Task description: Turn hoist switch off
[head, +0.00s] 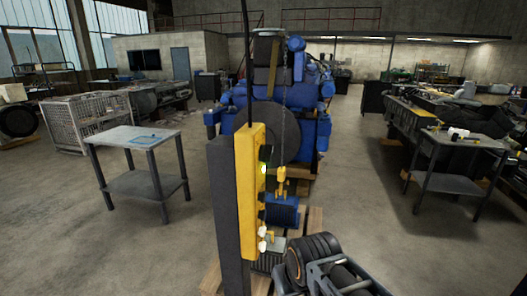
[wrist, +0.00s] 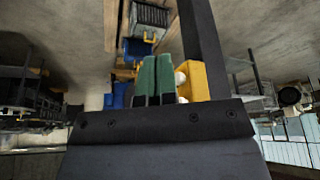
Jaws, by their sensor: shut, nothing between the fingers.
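The yellow hoist control box (head: 246,190) is fixed upright on a dark post (head: 226,215) in the middle of the head view. In the wrist view, the yellow box (wrist: 205,80) and a pale knob (wrist: 181,77) are just right of the fingers. Contact is unclear.
A blue part (head: 282,210) is below a yellow hook (head: 282,183) on a chain behind the box. A large blue engine (head: 305,110) stands further back.

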